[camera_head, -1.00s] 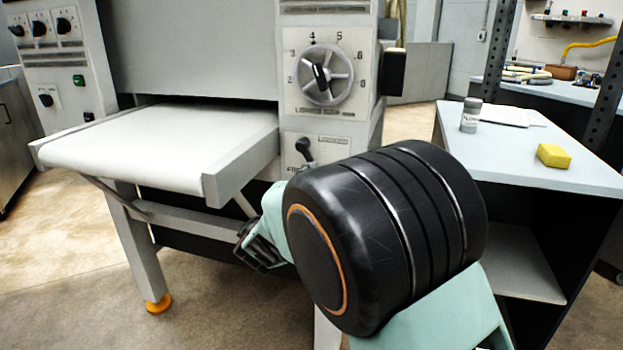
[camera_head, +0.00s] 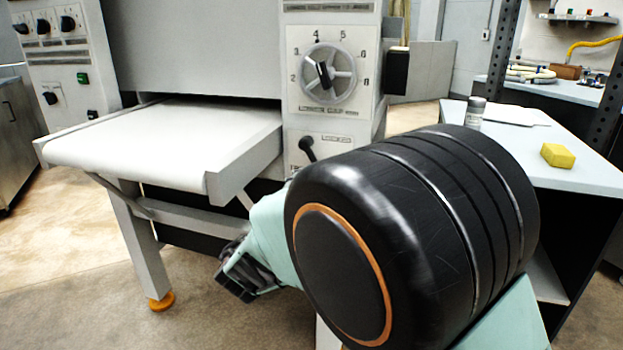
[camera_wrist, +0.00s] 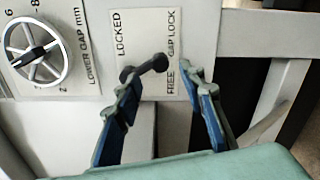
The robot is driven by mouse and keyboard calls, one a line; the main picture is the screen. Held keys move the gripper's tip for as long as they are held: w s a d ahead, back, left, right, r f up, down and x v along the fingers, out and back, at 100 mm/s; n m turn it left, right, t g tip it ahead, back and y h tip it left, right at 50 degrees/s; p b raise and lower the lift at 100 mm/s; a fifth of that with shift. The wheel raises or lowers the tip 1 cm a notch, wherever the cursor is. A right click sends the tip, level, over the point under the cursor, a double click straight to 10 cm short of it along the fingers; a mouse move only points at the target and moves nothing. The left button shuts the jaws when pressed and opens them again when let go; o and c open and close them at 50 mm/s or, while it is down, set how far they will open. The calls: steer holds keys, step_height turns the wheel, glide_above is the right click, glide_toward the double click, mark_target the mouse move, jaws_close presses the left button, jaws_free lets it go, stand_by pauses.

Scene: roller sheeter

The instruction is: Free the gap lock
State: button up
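The gap lock lever (camera_head: 307,144) is a short black handle with a round knob on the white machine panel, below the gap dial (camera_head: 328,73). My arm hides its label's lower part in the head view. In the wrist view the lever (camera_wrist: 146,69) lies beside the label (camera_wrist: 175,20) reading LOCKED, FREE and GAP LOCK. My gripper (camera_head: 246,275) is low and left of the lever in the head view. In the wrist view my gripper (camera_wrist: 158,74) is open, its blue-padded fingers apart, with the knob between the tips in the picture. Contact cannot be told.
The white belt table (camera_head: 160,145) juts out left of the panel, with a leg and braces below. A side table (camera_head: 590,175) at right holds a yellow block (camera_head: 558,155) and a grey-lidded jar (camera_head: 475,112). The floor at lower left is clear.

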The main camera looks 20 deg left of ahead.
steer(key=s, duration=0.5)
steer(key=shift+s+d, duration=0.2)
steer(key=shift+s, duration=0.15)
